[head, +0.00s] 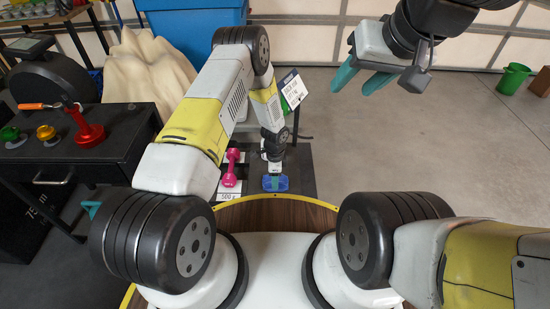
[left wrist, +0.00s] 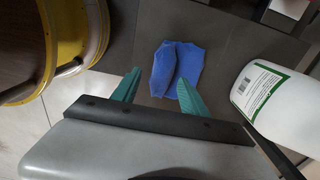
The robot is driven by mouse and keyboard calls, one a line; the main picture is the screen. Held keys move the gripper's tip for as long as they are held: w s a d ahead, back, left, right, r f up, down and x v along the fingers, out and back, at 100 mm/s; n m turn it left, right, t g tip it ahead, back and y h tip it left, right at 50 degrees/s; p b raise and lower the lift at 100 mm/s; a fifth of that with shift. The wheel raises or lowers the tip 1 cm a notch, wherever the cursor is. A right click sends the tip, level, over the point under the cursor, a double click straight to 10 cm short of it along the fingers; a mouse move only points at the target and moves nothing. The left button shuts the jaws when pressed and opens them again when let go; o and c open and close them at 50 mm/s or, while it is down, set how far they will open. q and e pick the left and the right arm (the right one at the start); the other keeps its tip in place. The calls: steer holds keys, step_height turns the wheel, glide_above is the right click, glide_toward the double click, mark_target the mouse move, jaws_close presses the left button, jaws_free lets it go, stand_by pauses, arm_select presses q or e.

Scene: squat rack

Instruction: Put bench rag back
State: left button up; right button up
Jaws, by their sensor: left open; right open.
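The blue bench rag (left wrist: 176,66) lies folded on a dark grey surface in the left wrist view. My left gripper (left wrist: 160,76) is open, its teal fingers pointing at the rag; the right-hand fingertip overlaps the rag's lower edge. I cannot tell if they touch. In the head view my left arm reaches down at the centre, and a small blue patch that looks like the rag (head: 268,184) shows at its fingers. My left gripper (head: 275,181) partly covers it. My right gripper (head: 362,76) is open and empty, high at the upper right, far from the rag.
A white bottle with a green-edged label (left wrist: 278,98) stands close right of the rag. A pink dumbbell (head: 231,168) is left of my left gripper. A black bench (head: 100,150) with a red tool stands at the left. Floor at right is clear up to a green bucket (head: 513,78).

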arm_select(q)
steer(key=a+r+n+t, duration=0.1)
steer(key=a+r+n, duration=0.2)
steer(key=r, duration=1)
steer(key=a+r+n+t, duration=0.1)
steer(key=a+r+n, duration=0.1)
steer(key=r, duration=1.1)
steer(key=a+r+n+t, duration=0.1)
steer(key=a+r+n, duration=0.2)
steer(key=r, duration=1)
steer(key=s+a+r+n+t+h, duration=0.1)
steer(key=s+a+r+n, duration=0.3)
steer(key=s+r, duration=0.8)
steer(key=s+a+r+n+t+h, duration=0.1)
steer(key=s+r+n, duration=0.4)
steer(key=s, duration=0.6)
steer(key=shift+s+a+r+t, duration=0.4)
steer(key=shift+a+r+t, duration=0.15)
steer(key=shift+t, duration=0.05)
